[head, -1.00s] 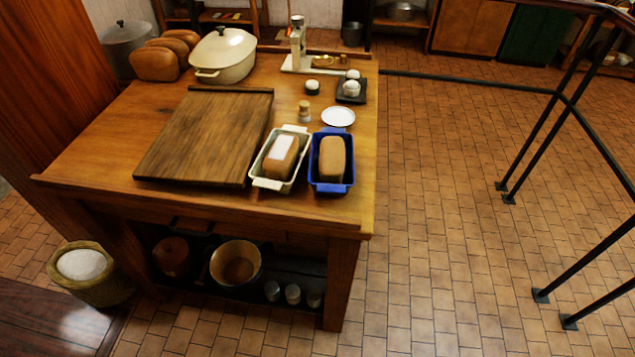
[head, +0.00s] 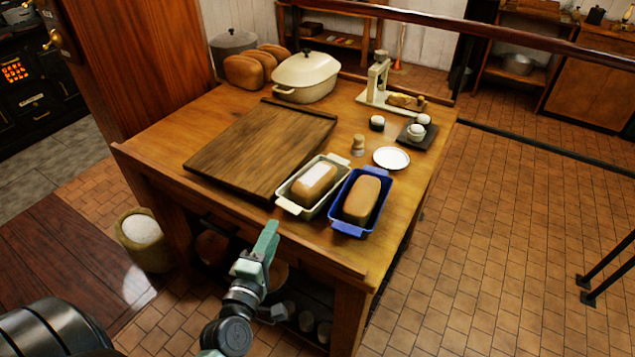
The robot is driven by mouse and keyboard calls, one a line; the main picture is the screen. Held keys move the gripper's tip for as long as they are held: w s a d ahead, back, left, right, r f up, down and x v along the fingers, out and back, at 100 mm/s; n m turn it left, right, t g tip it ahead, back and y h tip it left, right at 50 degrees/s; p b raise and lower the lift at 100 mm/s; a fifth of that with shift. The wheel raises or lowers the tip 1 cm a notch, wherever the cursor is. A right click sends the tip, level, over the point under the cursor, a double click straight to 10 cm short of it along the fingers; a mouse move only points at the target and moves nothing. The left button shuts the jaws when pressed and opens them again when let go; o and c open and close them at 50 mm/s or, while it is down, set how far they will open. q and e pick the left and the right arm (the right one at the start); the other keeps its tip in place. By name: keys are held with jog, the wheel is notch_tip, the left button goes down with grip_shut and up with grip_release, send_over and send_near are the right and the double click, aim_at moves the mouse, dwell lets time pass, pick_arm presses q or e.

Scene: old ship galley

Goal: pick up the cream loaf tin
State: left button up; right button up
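The cream loaf tin (head: 289,205) stands near the front edge of the wooden table, with a brown loaf (head: 315,182) in it that has a white patch on top. The blue loaf tin (head: 347,228) stands close on its right, holding another loaf (head: 362,199). My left gripper (head: 268,238) comes up from below, in front of the table edge and just short of the cream tin in the picture. It does not appear to touch the tin. It is seen edge-on, so its finger gap is hidden. My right gripper is out of view.
A dark cutting board (head: 258,148) lies left of the tins. A cream casserole (head: 306,76) and loaves (head: 250,70) are at the back. The table's front rim (head: 230,218) lies between my arm and the tins.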

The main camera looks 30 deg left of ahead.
aim_at(283, 208)
pick_arm(q)
jog(key=x, duration=0.2)
jog(key=p+x, duration=0.1)
jog(key=x, duration=0.2)
jog(key=r+p+x, duration=0.1)
jog(key=x, duration=0.1)
jog(key=shift+w+r, duration=0.1)
jog(key=shift+w, duration=0.25)
grip_shut()
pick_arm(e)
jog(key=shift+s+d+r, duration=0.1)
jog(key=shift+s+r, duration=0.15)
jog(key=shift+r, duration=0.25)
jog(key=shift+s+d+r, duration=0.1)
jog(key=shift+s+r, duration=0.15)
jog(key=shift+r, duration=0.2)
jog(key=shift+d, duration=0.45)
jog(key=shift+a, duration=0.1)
